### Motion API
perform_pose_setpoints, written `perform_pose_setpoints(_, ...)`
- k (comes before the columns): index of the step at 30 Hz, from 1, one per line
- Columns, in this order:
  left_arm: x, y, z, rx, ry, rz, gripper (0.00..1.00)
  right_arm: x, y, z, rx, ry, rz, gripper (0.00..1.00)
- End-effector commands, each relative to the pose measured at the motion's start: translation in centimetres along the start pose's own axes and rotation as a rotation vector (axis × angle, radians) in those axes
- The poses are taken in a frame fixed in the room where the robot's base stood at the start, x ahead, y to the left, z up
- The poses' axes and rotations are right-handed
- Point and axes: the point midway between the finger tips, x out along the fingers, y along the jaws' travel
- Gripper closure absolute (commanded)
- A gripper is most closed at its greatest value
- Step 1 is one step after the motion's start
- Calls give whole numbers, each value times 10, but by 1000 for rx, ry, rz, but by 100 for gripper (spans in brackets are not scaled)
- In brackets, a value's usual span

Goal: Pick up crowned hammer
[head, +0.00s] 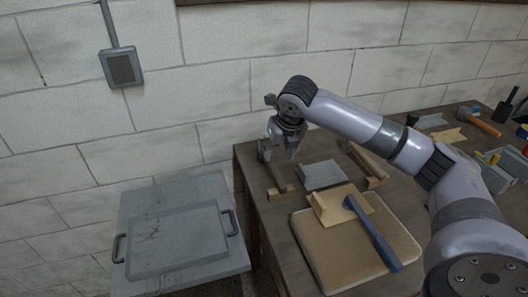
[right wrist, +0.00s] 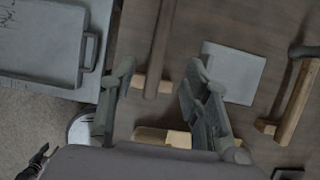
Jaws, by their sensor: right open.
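My right gripper (head: 279,152) is open above the back left part of the bench. Its two fingers also show apart in the right wrist view (right wrist: 157,78). Between and below them lies a tool with a dark handle and a pale wooden crosspiece (right wrist: 160,45); in the head view its crosspiece (head: 281,192) shows below the gripper. I cannot tell whether the fingers touch it. A blue-handled hammer-like tool (head: 377,243) lies on a tan board (head: 325,255). An orange-handled hammer (head: 484,124) lies at the far right. Which one is the crowned hammer is not clear. My left gripper is not in view.
A grey block (head: 322,175) and another wooden-handled tool (head: 368,162) lie right of the gripper. A wooden block (head: 332,208) sits on the board. A grey lidded case (head: 180,240) stands left of the bench. The brick wall (head: 220,100) is close behind.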

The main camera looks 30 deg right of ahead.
Motion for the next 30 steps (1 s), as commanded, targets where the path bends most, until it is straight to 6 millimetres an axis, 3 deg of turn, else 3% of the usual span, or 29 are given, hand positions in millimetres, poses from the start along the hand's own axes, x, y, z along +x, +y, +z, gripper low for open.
perform_pose_setpoints(3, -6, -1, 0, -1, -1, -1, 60, 26, 0, 0, 2, 4, 0, 57)
perform_pose_setpoints(9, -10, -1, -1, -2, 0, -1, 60, 59, 1, 0, 2, 2, 1, 57)
perform_pose_setpoints(17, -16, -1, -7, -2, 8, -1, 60, 77, 1, 2, 2, 1, 1, 57)
perform_pose_setpoints(24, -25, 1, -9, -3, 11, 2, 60, 111, 0, 4, 2, 2, 2, 57)
perform_pose_setpoints(30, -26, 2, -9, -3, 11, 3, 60, 121, 0, 4, 1, -2, 1, 57)
